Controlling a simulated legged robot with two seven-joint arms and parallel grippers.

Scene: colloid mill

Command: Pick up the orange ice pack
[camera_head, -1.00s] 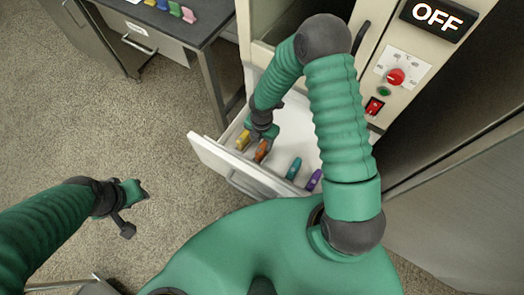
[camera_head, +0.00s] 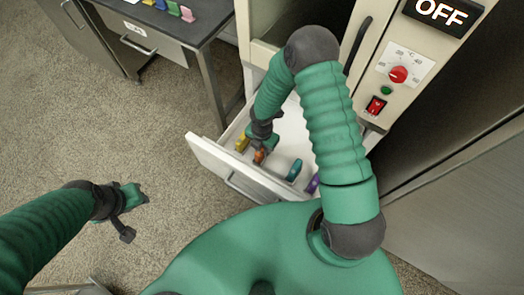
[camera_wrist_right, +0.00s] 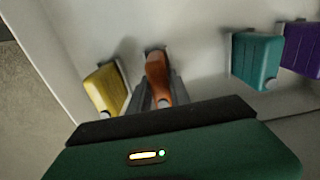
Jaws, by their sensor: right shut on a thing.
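The orange ice pack (camera_head: 259,157) stands in the open white drawer (camera_head: 232,168), between a yellow pack (camera_head: 241,142) and a teal pack (camera_head: 294,170). My right gripper (camera_head: 262,147) reaches down into the drawer at the orange pack. In the right wrist view the orange pack (camera_wrist_right: 160,78) stands between the two dark fingers (camera_wrist_right: 158,100), which are shut on it. Its lower part is partly hidden by the gripper body. My left gripper (camera_head: 129,212) hangs over the floor at the left, away from the drawer; its jaw opening is not clear.
A purple pack (camera_head: 313,184) is at the drawer's right, partly hidden by my arm. The cabinet with an OFF display (camera_head: 441,12) and red knob (camera_head: 398,74) rises behind. A dark table (camera_head: 190,25) with several coloured things stands at the back left.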

